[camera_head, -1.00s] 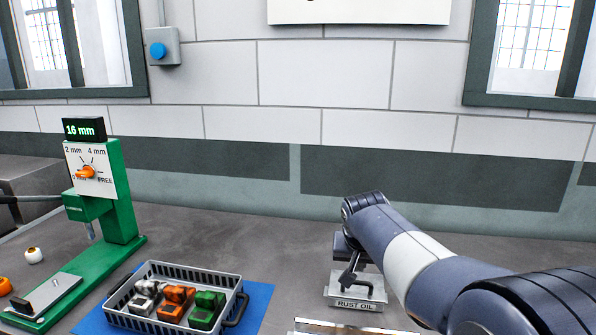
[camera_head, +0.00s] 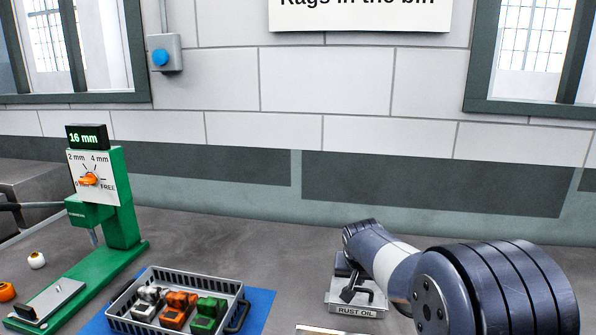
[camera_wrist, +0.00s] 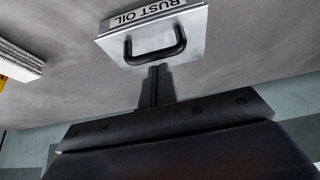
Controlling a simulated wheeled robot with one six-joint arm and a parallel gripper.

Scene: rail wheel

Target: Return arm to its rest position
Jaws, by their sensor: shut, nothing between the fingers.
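My gripper (camera_wrist: 156,72) shows in the wrist view with its two dark fingers together and nothing between them. It points toward a grey metal tin (camera_wrist: 185,30) labelled RUST OIL, which has a black handle (camera_wrist: 157,52). The fingertips appear just by the handle; I cannot tell whether they touch it. In the head view the tin (camera_head: 341,309) stands on the bench, and my bent arm (camera_head: 395,262) reaches over it from the right. The arm's end there is partly hidden behind its own links.
A grey basket (camera_head: 236,288) with several coloured parts sits on a blue mat (camera_head: 259,307). A green gauge stand (camera_head: 121,215) reading 16 mm is at left, with white (camera_head: 37,260) and orange (camera_head: 7,291) round pieces nearby. The bench's middle back is clear.

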